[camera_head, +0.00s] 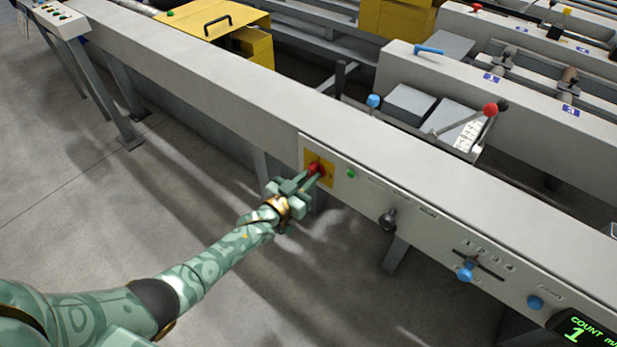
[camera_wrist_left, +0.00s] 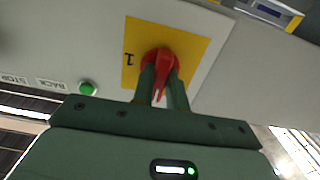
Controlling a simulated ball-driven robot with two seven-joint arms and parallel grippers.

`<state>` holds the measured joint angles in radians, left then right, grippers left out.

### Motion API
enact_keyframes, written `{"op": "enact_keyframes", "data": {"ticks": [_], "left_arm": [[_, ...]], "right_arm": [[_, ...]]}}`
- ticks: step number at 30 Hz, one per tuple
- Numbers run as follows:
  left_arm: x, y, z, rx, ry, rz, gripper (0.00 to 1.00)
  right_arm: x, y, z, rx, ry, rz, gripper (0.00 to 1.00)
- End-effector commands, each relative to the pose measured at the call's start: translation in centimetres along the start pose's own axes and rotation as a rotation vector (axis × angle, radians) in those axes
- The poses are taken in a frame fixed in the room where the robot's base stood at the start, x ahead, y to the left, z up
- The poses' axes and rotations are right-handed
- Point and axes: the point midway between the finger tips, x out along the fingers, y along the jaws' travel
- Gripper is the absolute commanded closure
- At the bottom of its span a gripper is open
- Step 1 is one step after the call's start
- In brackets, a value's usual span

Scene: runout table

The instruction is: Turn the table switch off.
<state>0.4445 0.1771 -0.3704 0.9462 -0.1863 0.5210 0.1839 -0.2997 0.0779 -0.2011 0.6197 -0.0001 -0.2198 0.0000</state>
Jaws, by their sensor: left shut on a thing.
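The table switch is a red rotary knob (camera_head: 316,169) on a yellow plate (camera_head: 327,176) on the front face of the grey runout table. It also shows in the left wrist view as a red knob (camera_wrist_left: 160,57) on a yellow plate (camera_wrist_left: 198,50) with a "1" mark on it. My left gripper (camera_head: 312,174) is at the knob with its fingers on either side of the knob's red handle. In the left wrist view the two fingers (camera_wrist_left: 161,85) are shut on the handle, which lies between them. My right gripper is in neither view.
A green button (camera_head: 351,174) sits just right of the switch plate. Farther right are a black knob (camera_head: 388,219), a blue-knobbed selector (camera_head: 466,270), a blue button (camera_head: 535,302) and a count display (camera_head: 584,329). The floor left of my arm is clear.

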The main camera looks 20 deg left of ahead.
Motion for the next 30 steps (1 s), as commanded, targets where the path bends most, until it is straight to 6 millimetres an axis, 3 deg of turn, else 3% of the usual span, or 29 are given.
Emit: {"op": "enact_keyframes", "data": {"ticks": [2, 3, 5, 13, 17, 30], "left_arm": [[-0.1, 0.0, 0.2, -0.003, -0.005, -0.001, 1.0], [-0.1, 0.0, 0.2, -0.003, -0.005, -0.001, 0.74], [-0.1, 0.0, 0.2, -0.002, -0.004, -0.001, 0.64], [-0.1, 0.0, 0.1, -0.001, -0.002, 0.0, 0.64], [-1.2, 0.0, -0.1, 0.0, -0.002, -0.001, 0.64], [-12.3, 0.0, -0.2, -0.001, -0.004, -0.001, 0.64]], "right_arm": [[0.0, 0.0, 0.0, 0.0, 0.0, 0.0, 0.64], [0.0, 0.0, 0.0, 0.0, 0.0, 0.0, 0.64], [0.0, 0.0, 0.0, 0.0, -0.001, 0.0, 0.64], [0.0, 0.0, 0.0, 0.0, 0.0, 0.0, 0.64], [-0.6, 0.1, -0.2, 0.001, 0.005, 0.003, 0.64], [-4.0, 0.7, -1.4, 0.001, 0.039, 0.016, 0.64]]}}
